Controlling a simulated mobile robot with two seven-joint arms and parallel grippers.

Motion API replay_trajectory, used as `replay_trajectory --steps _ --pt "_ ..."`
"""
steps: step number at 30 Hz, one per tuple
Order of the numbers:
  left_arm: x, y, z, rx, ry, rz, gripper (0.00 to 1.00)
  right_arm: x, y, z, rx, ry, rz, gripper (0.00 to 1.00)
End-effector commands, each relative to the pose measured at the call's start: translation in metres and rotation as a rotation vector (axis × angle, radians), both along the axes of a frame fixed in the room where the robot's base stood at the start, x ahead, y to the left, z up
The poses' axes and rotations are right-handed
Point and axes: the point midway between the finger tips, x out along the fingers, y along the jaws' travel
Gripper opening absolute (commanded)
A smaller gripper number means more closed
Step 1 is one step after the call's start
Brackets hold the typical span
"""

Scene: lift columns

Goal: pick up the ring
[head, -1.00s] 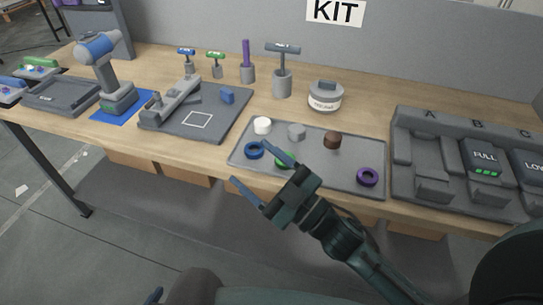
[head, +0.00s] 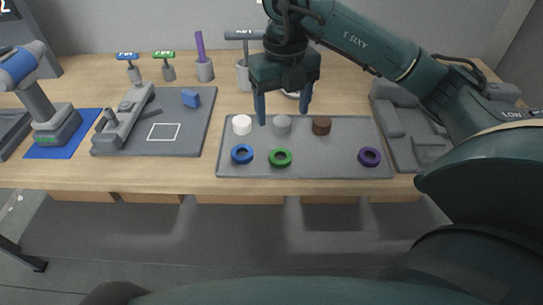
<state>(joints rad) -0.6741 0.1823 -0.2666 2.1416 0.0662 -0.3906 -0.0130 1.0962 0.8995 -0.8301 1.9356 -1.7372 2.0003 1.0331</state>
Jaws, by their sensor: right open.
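The frames do not show which one the task means. My right gripper (head: 283,116) is open and empty, fingers pointing down, over the back of the tray. A grey cylinder (head: 282,125) shows between its fingertips; I cannot tell how far above it the fingers are. The blue and green rings lie nearer the front edge than the gripper. My left gripper is out of view.
A white cylinder (head: 241,124) and a brown cylinder (head: 321,125) stand on the tray. Upright tools stand behind.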

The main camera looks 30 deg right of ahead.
Motion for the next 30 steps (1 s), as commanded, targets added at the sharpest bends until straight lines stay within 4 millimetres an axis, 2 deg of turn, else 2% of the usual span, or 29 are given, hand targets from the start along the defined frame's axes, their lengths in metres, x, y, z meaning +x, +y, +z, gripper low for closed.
replay_trajectory --steps 9,17,25,30 --pt "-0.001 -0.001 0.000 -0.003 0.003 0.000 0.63 -0.001 0.000 -0.058 0.001 0.007 0.003 0.69" --pt "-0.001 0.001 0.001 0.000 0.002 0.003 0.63 0.001 0.000 -0.079 0.003 0.006 0.004 0.69" --pt "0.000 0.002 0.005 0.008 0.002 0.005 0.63 0.006 -0.001 -0.117 0.003 0.007 0.005 0.69" --pt "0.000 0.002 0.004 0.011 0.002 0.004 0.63 0.006 -0.001 -0.127 0.004 0.004 0.006 0.69"
